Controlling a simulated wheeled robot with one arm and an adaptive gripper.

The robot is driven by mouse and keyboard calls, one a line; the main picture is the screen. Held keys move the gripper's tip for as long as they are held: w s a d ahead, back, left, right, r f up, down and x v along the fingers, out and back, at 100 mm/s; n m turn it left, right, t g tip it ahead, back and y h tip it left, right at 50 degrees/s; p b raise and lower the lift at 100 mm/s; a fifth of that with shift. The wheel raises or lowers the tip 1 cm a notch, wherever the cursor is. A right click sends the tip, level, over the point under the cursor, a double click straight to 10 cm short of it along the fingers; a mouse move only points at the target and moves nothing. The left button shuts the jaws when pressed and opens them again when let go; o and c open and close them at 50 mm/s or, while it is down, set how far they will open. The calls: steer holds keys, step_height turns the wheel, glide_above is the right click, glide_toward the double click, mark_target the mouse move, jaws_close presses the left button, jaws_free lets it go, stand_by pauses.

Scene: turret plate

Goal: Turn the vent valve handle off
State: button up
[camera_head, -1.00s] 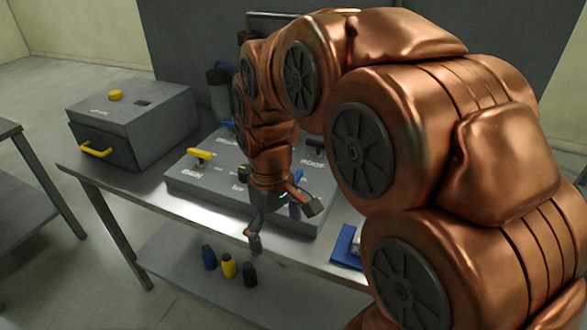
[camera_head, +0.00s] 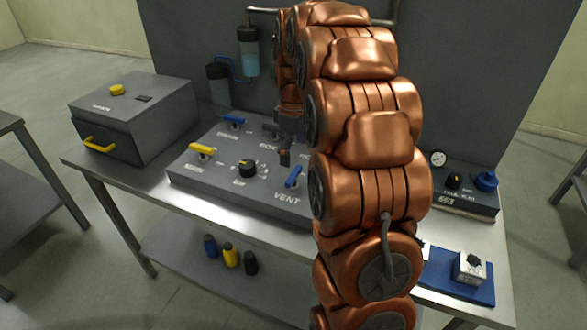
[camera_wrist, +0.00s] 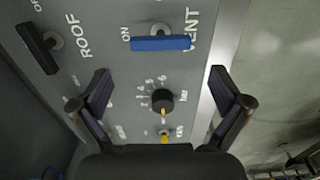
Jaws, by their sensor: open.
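The vent valve handle (camera_head: 293,177) is a blue lever at the front right of the grey turret plate (camera_head: 222,188), above the printed word VENT. In the wrist view the blue handle (camera_wrist: 160,43) lies crosswise, with the word ON beside its left end. My gripper (camera_head: 285,158) hangs over the plate, behind the vent handle in the head view. In the wrist view my gripper (camera_wrist: 161,90) has its fingers spread wide. The handle lies ahead of the fingers, and nothing is between them but the plate with its black knob (camera_wrist: 161,101). My arm hides the plate's right part.
A dark ROOF handle (camera_wrist: 38,48) sits near the vent handle. A yellow handle (camera_head: 201,150) and another blue handle (camera_head: 234,119) are on the plate's left side. A grey box (camera_head: 135,115) stands left. A gauge box (camera_head: 465,193) and blue tray (camera_head: 455,278) are right.

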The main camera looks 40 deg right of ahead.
mark_target(294, 174)
steer(key=shift+f+p, duration=1.15)
steer(key=shift+f, duration=2.3)
steer(key=c, duration=0.9)
